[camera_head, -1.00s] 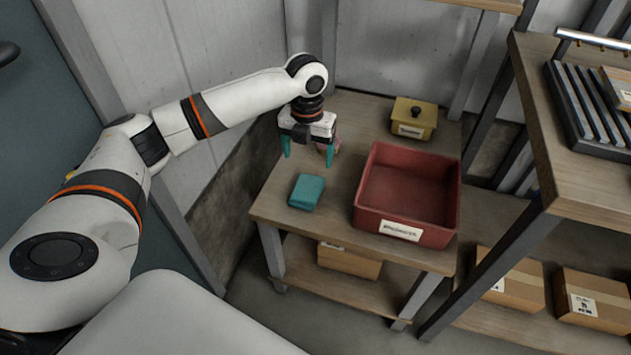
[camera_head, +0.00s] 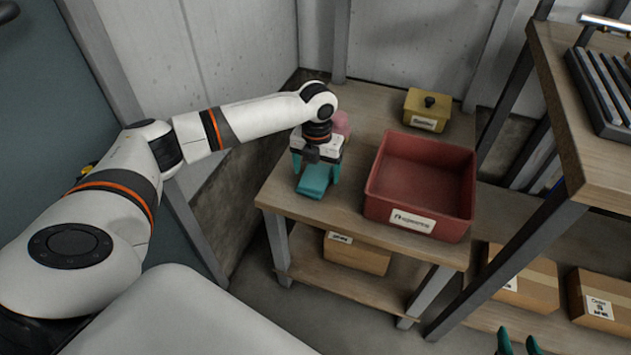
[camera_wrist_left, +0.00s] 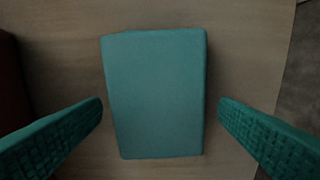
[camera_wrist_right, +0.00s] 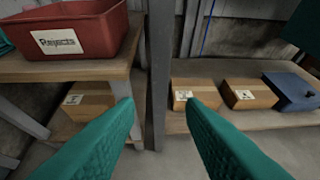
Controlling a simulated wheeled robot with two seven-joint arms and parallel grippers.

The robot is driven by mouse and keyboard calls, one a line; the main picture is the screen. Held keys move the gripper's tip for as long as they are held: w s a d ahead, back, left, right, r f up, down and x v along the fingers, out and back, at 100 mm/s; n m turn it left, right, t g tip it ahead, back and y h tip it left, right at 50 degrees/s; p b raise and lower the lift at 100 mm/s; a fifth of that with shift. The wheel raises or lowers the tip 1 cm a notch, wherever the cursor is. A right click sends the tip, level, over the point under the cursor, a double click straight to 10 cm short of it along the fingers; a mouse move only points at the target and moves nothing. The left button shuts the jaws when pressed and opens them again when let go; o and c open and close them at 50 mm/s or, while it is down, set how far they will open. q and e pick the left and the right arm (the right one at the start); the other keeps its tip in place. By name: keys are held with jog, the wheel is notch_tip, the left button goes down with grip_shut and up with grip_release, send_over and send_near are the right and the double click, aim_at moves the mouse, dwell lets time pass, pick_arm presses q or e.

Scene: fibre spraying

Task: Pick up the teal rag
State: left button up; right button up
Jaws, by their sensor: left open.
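The teal rag (camera_head: 313,182) is a folded block lying on the wooden table's left part, beside the red bin. My left gripper (camera_head: 316,174) is open above it, fingers pointing down. In the left wrist view the rag (camera_wrist_left: 154,95) lies between the two open fingers (camera_wrist_left: 160,118), with a gap on each side. My right gripper (camera_head: 517,343) shows only its teal fingertips at the bottom right of the head view. In the right wrist view its fingers (camera_wrist_right: 160,108) are apart with nothing between them.
A red bin (camera_head: 415,219) labelled Rejects stands right of the rag. A yellow lidded box (camera_head: 426,122) sits at the back, and a pink object (camera_head: 341,124) is behind my left gripper. Cardboard boxes (camera_head: 357,254) lie on the lower shelves. A taller shelf rises at right.

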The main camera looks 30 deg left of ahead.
aim_at(316, 172)
pick_arm(q)
jog(key=shift+f, duration=0.7)
jog(key=c, duration=1)
jog(key=shift+c, duration=0.4)
pick_arm(e)
jog(key=shift+w+a+r+t+y, duration=0.3)
jog(key=shift+w+r+t, duration=0.3)
jog(key=shift+r+t, duration=0.15)
pick_arm(q)
jog(key=shift+r, duration=0.1)
